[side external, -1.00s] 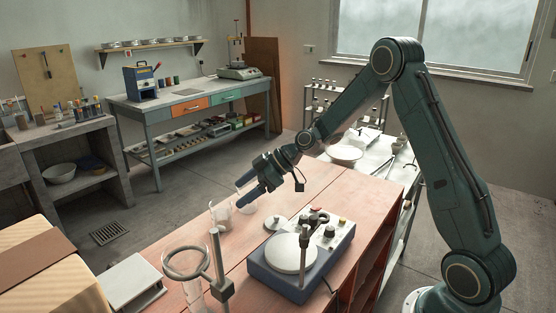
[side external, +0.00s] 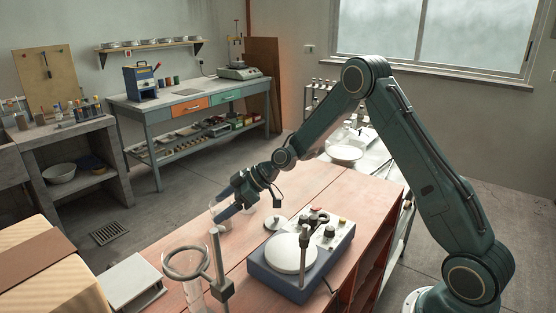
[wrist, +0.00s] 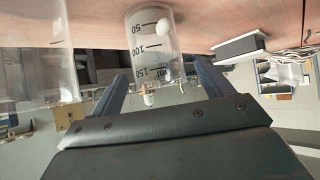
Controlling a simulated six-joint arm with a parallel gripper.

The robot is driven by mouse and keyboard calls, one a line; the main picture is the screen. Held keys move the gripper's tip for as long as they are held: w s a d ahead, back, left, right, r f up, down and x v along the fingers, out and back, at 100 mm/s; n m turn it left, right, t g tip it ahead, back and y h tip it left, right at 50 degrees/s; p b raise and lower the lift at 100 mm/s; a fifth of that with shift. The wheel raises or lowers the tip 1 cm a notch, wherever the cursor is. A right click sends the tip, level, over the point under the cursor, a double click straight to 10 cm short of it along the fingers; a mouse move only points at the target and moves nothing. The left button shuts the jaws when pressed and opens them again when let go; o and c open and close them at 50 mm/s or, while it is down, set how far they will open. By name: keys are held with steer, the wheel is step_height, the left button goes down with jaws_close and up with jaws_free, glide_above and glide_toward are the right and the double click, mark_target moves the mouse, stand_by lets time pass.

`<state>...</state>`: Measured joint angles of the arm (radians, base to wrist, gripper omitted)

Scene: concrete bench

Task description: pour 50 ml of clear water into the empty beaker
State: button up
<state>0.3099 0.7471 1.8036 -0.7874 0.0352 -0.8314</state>
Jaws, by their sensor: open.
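My gripper (side external: 229,212) is open and low over the bench, its dark blue fingers pointing down to the left at a clear beaker (side external: 221,226). In the wrist view, a clear graduated beaker (wrist: 150,48) with 50, 100 and 150 marks appears between the two spread fingers (wrist: 161,70), apart from both. The picture there is upside down. I cannot tell the water level in either one.
A blue-based stirrer (side external: 300,262) with a white plate stands at the right of the wooden bench. A ring stand (side external: 218,270) holds a glass vessel (side external: 193,292) in front. A white box (side external: 132,283) lies at the left. A small round lid-like thing (side external: 275,222) lies nearby.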

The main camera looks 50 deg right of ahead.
steer(key=shift+w+a+f, duration=0.35)
stand_by(0.3)
steer(key=c, duration=1.3)
steer(key=shift+o, duration=0.2)
steer(key=shift+r, duration=0.1)
step_height(320, 180, up, 20)
